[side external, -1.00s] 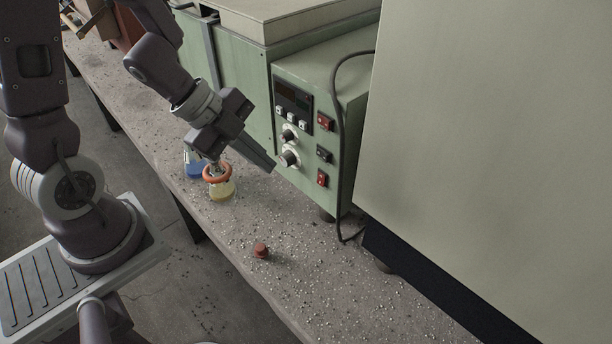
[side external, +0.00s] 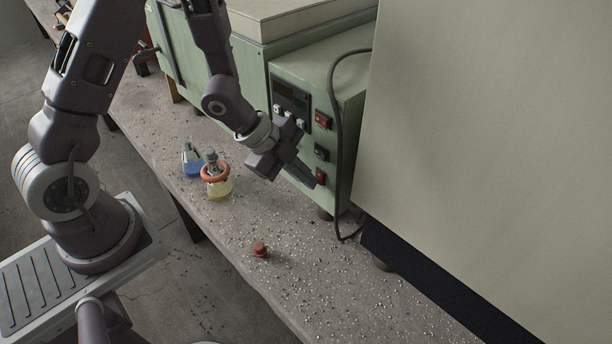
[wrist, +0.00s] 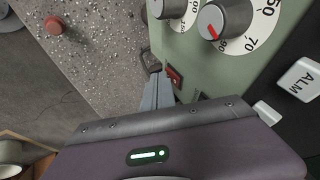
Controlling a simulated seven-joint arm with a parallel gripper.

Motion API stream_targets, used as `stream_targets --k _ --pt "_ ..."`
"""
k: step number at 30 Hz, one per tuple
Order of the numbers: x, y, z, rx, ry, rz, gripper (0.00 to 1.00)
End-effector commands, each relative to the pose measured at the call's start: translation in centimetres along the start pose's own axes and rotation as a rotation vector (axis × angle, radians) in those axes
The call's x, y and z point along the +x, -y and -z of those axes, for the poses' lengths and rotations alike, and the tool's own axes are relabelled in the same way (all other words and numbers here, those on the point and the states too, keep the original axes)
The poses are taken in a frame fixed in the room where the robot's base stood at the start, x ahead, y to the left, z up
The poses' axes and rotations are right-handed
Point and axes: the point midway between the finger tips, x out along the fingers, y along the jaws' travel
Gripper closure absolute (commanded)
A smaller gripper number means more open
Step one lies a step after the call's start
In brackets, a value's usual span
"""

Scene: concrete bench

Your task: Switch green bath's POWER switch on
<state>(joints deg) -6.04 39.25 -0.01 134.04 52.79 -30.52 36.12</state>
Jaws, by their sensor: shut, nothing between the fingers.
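The green bath (side external: 345,110) stands at the back of the bench, its control panel facing my arm. The panel's right column holds an upper red switch (side external: 323,120), a dark middle switch (side external: 321,152) and a lower red switch (side external: 320,175). Their labels are too small to read, so I cannot tell which is POWER. My gripper (side external: 313,185) is shut and empty, its tips close to the lower red switch. In the wrist view a red switch (wrist: 174,77) shows just right of the fingertips (wrist: 158,78). I cannot tell whether they touch, or which way the switch is tipped.
Two white-dialled knobs (wrist: 222,20) are on the panel, partly behind my gripper in the side view. A blue flask (side external: 192,165) and a yellow flask with an orange ring (side external: 218,187) stand left of my gripper. A red stopper (side external: 259,249) lies in front. A cable (side external: 338,130) hangs over the panel's right side.

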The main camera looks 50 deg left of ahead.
Motion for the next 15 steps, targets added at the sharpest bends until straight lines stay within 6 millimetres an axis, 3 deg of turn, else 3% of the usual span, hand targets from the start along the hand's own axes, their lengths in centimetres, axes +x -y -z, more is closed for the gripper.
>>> stream_targets --k 15 --pt "0.23 0.35 -0.01 0.000 -0.001 0.001 1.00"
